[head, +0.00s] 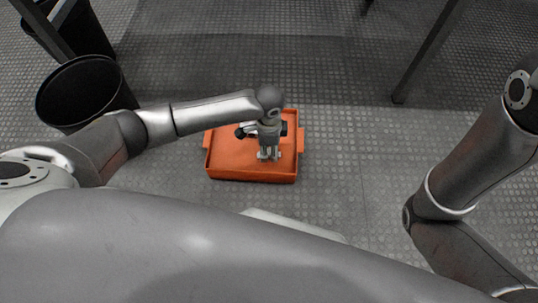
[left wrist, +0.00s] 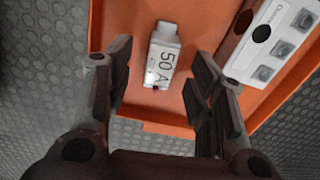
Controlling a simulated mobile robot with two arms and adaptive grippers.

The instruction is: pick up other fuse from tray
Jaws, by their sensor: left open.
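An orange tray (head: 228,160) sits on the floor in front of me. In the left wrist view its orange floor and rim (left wrist: 170,130) also show. A white fuse (left wrist: 163,52) marked "50 A" lies in the tray. My left gripper (head: 268,157) points down over the tray; in the left wrist view its open fingers (left wrist: 160,82) stand on either side of the fuse. I cannot tell whether they touch it, but a gap shows on both sides. In the head view the arm and gripper hide the fuse. My right gripper is out of view.
A pale device (left wrist: 275,45) with several square buttons lies in the tray, right of the fuse in the left wrist view. A black bin (head: 85,95) stands left of the tray. Dark legs (head: 430,50) rise behind. The floor right of the tray is clear.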

